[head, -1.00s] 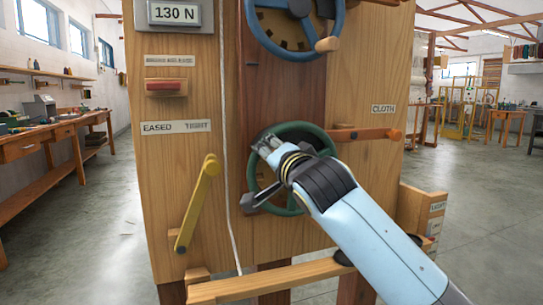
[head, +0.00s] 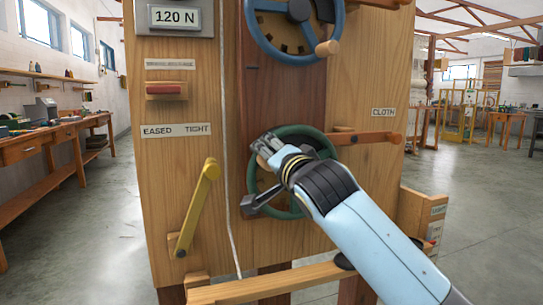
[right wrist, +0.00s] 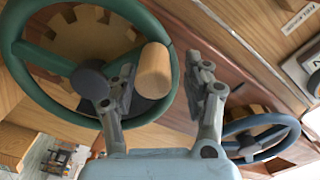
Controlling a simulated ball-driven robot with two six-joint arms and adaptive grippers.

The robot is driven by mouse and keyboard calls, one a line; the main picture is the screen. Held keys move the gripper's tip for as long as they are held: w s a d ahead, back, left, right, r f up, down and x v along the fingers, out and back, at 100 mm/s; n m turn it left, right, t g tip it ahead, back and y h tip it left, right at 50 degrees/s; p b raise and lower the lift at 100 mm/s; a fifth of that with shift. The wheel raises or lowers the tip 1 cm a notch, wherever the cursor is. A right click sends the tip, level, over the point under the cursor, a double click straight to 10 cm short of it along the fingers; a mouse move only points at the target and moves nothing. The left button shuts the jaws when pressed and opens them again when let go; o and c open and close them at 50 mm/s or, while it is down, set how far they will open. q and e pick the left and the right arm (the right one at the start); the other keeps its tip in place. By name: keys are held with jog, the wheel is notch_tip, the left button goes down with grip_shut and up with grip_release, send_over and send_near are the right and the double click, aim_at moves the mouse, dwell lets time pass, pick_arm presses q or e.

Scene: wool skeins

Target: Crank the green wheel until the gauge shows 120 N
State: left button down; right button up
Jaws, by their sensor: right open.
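The gauge (head: 175,16) at the top left of the wooden panel reads 120 N. The green wheel (head: 303,130) is mounted low on the panel's dark middle board and shows large in the right wrist view (right wrist: 22,75). Its wooden crank knob (right wrist: 153,72) is in the right wrist view, between the spread fingers of my right gripper (right wrist: 165,88). The left finger there is close to the knob; I cannot tell if it touches. My left gripper is not in view.
A blue wheel (head: 338,22) with a wooden knob (head: 327,47) is above the green one. A yellow lever (head: 198,205) and a red switch (head: 166,89) are at left. A wooden arm (head: 368,138) sticks out under the CLOTH label. A cord hangs left of the wheels.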

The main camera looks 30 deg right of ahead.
jog(key=v, duration=1.2)
jog(key=shift+d, duration=0.1)
